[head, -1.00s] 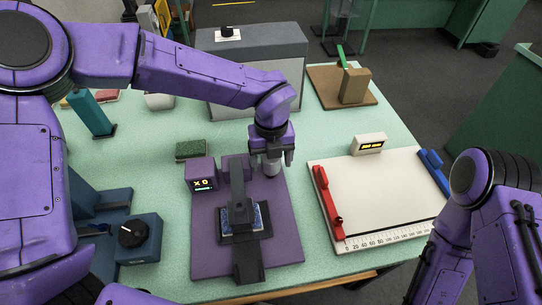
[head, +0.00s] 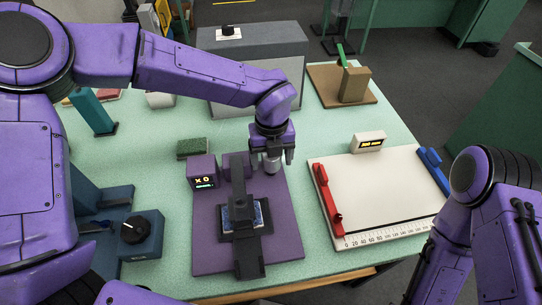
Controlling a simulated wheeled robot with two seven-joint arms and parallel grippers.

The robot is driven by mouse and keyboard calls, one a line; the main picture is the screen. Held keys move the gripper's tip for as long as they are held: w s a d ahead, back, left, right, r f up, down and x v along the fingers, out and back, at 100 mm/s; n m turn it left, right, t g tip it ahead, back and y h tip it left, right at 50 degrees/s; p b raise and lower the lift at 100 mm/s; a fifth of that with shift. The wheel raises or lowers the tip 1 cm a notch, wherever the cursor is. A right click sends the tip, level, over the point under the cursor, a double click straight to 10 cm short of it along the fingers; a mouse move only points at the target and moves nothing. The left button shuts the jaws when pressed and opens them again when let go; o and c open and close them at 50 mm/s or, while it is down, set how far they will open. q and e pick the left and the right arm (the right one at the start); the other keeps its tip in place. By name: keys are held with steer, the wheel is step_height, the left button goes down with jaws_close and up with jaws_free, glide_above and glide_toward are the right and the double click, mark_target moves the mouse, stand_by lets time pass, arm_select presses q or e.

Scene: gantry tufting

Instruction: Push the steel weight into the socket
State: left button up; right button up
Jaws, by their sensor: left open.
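The steel weight (head: 271,165) is a pale grey cylinder at the back right of the purple base plate (head: 283,225). My left gripper (head: 272,156) points down over it, its dark fingers open around or just in front of its upper part. I cannot tell whether the fingers touch it. The socket cannot be made out; the gripper and weight may hide it. A dark clamp-like bar (head: 249,250) crosses a blue patterned piece (head: 262,213) in front of the weight. My right arm shows at the right edge, but its gripper is out of view.
A purple box with a lit display (head: 204,183) stands left of the weight. A white board with a ruler edge (head: 375,195) and red bar (head: 327,198) lies to the right. A blue dial box (head: 140,235), green sponge (head: 192,147) and grey box (head: 250,85) stand around the plate.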

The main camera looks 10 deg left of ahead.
arm_select(q)
steer(key=c, duration=1.2)
steer(key=shift+r+p, duration=1.45)
steer(key=shift+r, duration=0.3)
